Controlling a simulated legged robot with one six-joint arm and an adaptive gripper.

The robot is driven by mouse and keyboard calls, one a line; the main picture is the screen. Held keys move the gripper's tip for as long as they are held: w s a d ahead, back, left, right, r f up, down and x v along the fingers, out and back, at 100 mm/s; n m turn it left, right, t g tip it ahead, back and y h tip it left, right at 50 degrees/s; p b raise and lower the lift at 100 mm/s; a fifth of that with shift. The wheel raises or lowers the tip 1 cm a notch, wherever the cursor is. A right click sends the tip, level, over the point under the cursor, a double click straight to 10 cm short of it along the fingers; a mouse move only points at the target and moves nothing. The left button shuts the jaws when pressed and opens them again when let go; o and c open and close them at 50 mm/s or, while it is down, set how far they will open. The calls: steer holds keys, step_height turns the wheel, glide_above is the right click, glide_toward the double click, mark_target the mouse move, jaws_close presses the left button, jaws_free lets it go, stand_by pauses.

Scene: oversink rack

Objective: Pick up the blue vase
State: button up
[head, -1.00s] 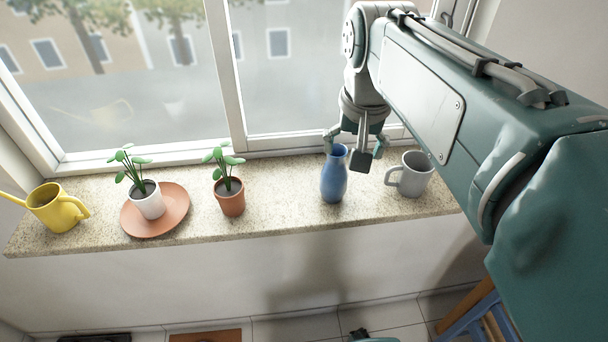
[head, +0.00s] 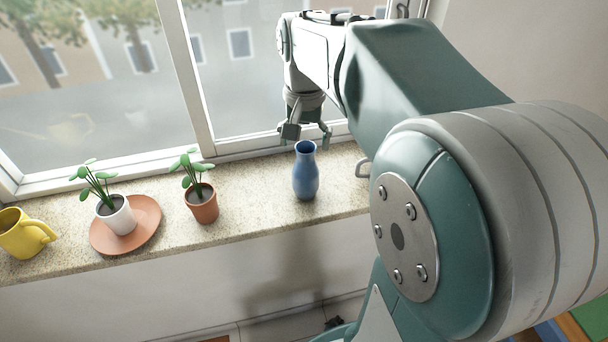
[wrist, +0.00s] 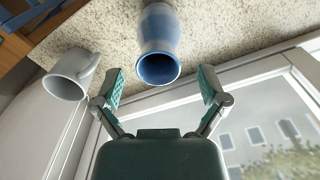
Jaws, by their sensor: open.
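The blue vase (head: 306,172) stands upright on the speckled stone windowsill (head: 250,200) in the head view. In the wrist view the vase (wrist: 160,45) shows its open mouth toward the camera, centred just beyond the fingertips. My gripper (head: 306,133) is open and empty, on the window side of the vase and near the height of its rim. In the wrist view the gripper's two fingers (wrist: 160,85) are spread wide, one to each side of the vase's mouth. I see no contact between fingers and vase.
A grey mug (wrist: 70,74) stands beside the vase, mostly hidden by my arm in the head view. The window is close behind.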

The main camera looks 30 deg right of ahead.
mark_target(306, 172)
step_height(306, 172, down, 3)
steer(key=shift+d+f, duration=0.15)
steer(key=shift+f, duration=0.05)
jaws_close()
steer(key=shift+r, duration=0.1)
